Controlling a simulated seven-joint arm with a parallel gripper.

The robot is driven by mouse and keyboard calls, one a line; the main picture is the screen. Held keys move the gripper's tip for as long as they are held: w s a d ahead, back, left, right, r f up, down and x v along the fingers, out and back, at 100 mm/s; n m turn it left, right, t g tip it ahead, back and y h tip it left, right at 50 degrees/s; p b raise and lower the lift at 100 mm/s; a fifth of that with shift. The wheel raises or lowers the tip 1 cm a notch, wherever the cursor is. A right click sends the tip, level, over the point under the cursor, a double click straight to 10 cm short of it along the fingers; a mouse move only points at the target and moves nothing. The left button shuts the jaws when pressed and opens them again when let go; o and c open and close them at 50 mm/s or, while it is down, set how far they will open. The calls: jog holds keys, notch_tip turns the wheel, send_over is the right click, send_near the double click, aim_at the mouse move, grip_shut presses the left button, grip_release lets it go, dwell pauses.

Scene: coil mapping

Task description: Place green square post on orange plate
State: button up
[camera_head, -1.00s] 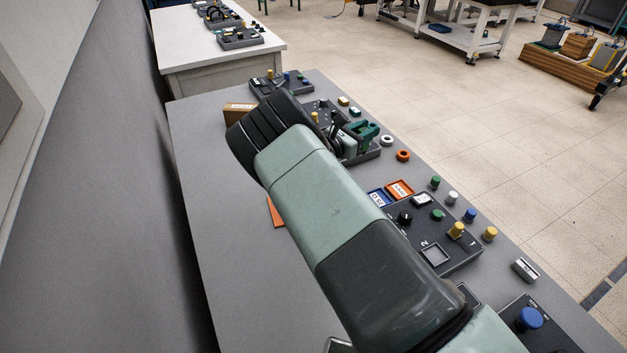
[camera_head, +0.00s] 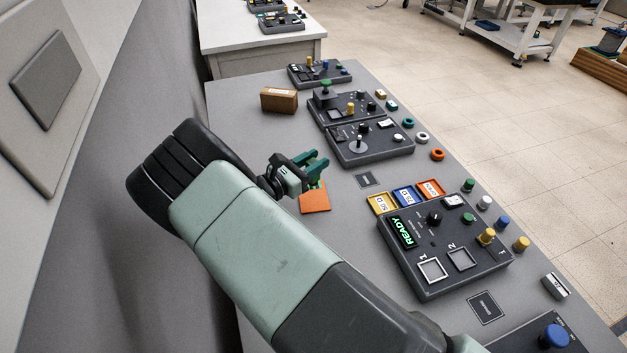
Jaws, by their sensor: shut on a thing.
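The orange plate (camera_head: 315,203) lies flat on the grey table, left of the panel marked READY. My gripper (camera_head: 312,171), with green fingers, is directly above the plate's far edge in the picture. It is shut on the green square post (camera_head: 314,183), which shows only as a small green patch between the fingers. Post and fingers are nearly the same colour, so the post's outline is hard to make out. I cannot tell whether the post touches the plate.
The READY panel (camera_head: 440,245) has yellow, blue and orange trays (camera_head: 431,187) at its far side. Loose round pegs and rings line the table's right edge. A panel with a lever (camera_head: 370,143) and a brown box (camera_head: 279,99) stand farther back. Table around the plate is clear.

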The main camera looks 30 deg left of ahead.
jog(key=shift+f, duration=2.6)
jog(key=o, duration=1.1)
jog(key=shift+f, duration=0.1)
jog(key=shift+r, duration=0.2)
jog(key=v, duration=0.2)
jog(key=shift+s+a, duration=0.15)
jog(key=shift+s, duration=0.05)
jog(key=shift+s+r, duration=0.2)
jog(key=shift+r, duration=3.25)
